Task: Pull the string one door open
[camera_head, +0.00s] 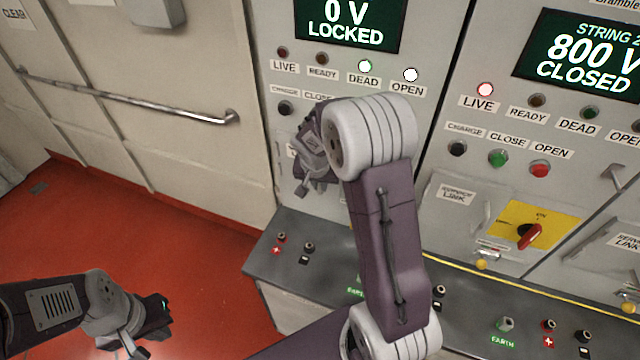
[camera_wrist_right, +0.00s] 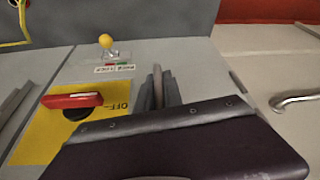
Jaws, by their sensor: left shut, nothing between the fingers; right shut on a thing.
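The string one panel (camera_head: 262,75) reads 0 V LOCKED, with its DEAD and OPEN lamps lit. My right arm covers much of its lower front in the head view. My right gripper (camera_head: 302,184) is at the left side of that front. In the right wrist view, its fingers (camera_wrist_right: 160,92) are shut on a thin upright grey handle (camera_wrist_right: 158,78). A red switch (camera_wrist_right: 72,100) on a yellow plate (camera_wrist_right: 30,135) beside it is at OFF. I cannot tell whether the door stands ajar. My left gripper (camera_head: 132,345) is shut and empty above the red floor.
The string two panel (camera_head: 440,150) at right reads 800 V CLOSED, with LIVE lit and a red switch (camera_head: 528,236). A grey ledge (camera_head: 262,258) with sockets runs below the panels. A wall rail (camera_head: 130,103) is at left. Red floor (camera_head: 130,230) lies open there.

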